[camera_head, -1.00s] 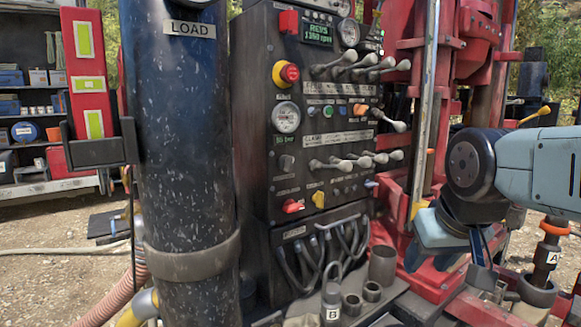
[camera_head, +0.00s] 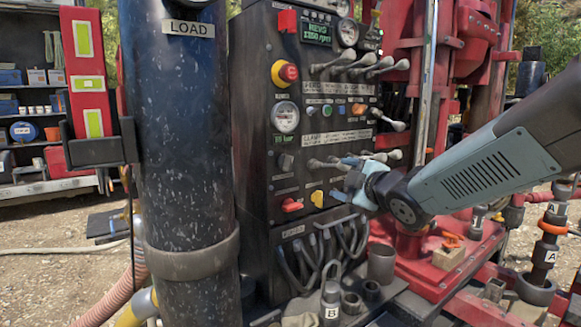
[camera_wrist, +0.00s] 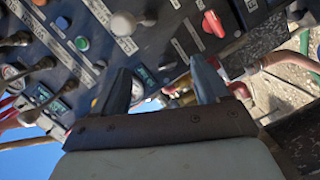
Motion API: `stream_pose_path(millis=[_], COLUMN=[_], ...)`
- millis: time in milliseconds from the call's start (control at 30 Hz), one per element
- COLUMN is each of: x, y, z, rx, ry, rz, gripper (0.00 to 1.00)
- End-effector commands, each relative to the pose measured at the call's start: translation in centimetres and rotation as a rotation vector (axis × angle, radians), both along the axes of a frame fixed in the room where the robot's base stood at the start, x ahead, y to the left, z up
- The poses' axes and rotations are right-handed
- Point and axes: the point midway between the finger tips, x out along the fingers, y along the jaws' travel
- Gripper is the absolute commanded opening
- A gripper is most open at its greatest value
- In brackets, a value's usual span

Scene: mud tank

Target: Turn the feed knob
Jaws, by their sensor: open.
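The black control panel (camera_head: 255,130) carries several knobs, and I cannot read which one is labelled feed. A black knob (camera_head: 286,162), a red knob (camera_head: 292,205) and a yellow knob (camera_head: 317,199) are on its lower half. My gripper (camera_head: 348,182) is at the lower right of the panel front, right of the yellow knob and below the lower lever row. In the wrist view my gripper (camera_wrist: 163,76) is open, with its two dark fingers apart and panel between them. The red knob (camera_wrist: 213,24) shows beyond the right finger. I cannot tell whether the fingers touch anything.
Several levers (camera_head: 385,68) stick out of the panel above my gripper. A red emergency button (camera_head: 289,72) sits higher up. A dark cylinder marked LOAD (camera_head: 185,140) stands left, and a red rig frame (camera_head: 480,60) stands right.

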Motion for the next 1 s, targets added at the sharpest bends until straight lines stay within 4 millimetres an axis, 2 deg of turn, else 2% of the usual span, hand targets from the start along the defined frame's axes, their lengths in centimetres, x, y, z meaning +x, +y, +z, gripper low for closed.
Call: stream_pose_path(millis=[100, 200, 467, 1000], x=[0.3, 0.2, 1.0, 8.0], y=[2.3, 3.5, 4.9, 9.6], z=[0.1, 0.3, 0.5, 0.4], rx=[-0.048, -0.069, -0.084, -0.082], ry=[-0.094, -0.152, -0.192, -0.189], rz=[0.11, 0.171, 0.211, 0.208], gripper=[0.74, 0.74, 0.74, 0.74])
